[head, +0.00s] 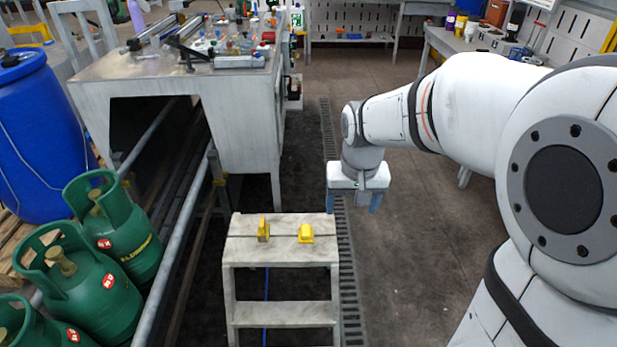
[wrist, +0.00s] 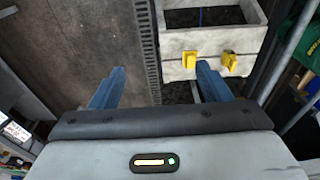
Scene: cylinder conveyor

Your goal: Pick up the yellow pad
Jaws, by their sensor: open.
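Two small yellow pieces rest on top of the grey step stool (head: 240,248). The left yellow piece (head: 263,230) is upright and narrow; the right yellow piece (head: 305,233) is lower and block-like. I cannot tell for sure which one is the pad. My gripper (head: 353,205) is open and empty, pointing down with two blue fingers, beyond the stool's right back corner. In the wrist view my gripper (wrist: 160,75) shows both fingers apart. There the block-like yellow piece (wrist: 190,60) is left of the upright one (wrist: 229,61), near the right finger.
A floor drain grate (head: 345,270) runs beside the stool. A metal rail (head: 178,245) and green gas bottles (head: 85,285) stand at left, with a blue barrel (head: 40,140) behind. A cluttered grey workbench (head: 235,120) stands behind the stool. Floor right of the grate is open.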

